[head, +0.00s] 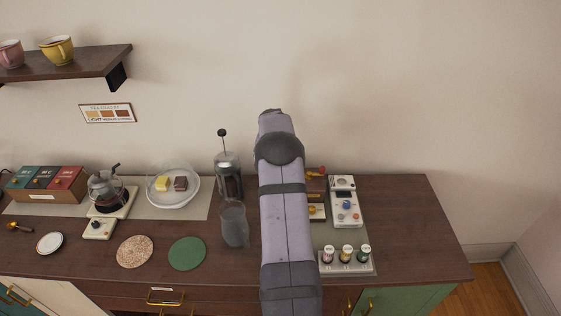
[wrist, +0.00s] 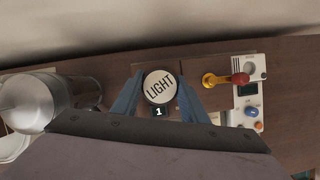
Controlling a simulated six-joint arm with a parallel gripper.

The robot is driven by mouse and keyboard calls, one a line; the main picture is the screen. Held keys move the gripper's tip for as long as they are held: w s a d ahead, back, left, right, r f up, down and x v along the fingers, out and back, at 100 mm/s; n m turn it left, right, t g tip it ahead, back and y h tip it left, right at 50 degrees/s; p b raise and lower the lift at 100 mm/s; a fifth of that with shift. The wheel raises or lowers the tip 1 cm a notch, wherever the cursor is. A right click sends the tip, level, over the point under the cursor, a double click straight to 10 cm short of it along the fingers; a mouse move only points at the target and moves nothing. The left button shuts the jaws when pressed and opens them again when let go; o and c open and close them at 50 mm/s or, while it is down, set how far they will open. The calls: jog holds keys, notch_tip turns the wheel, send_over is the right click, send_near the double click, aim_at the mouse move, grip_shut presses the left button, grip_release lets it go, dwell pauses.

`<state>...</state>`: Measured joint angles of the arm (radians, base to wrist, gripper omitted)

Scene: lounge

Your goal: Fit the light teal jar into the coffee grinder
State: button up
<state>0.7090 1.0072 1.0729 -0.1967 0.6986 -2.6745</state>
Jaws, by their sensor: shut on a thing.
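My gripper (wrist: 160,79) is shut on a jar (wrist: 159,87) in the wrist view. The jar's body is hidden under the lid. A brown thing with a brass arm and red knob, seemingly the coffee grinder (head: 316,184), stands right of my arm in the head view, mostly hidden. The brass arm (wrist: 216,79) shows right of the jar in the wrist view. I cannot tell whether the jar touches the grinder. In the head view my arm hides the gripper and jar.
A white panel with knobs (head: 345,205) stands right of the grinder. A rack (head: 346,267) with several small jars is in front. A French press (head: 229,178) and a glass (head: 234,226) stand close left of my arm. The counter's right end is clear.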

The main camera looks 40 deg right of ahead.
jog(key=shift+f+b, duration=0.6)
jog(key=shift+f, duration=0.55)
jog(key=o, duration=1.2)
jog(key=shift+r, duration=0.15)
jog(key=p+v, duration=0.5)
jog(key=v, duration=0.2)
jog(key=shift+s+a+r, duration=0.1)
jog(key=shift+r, duration=0.05)
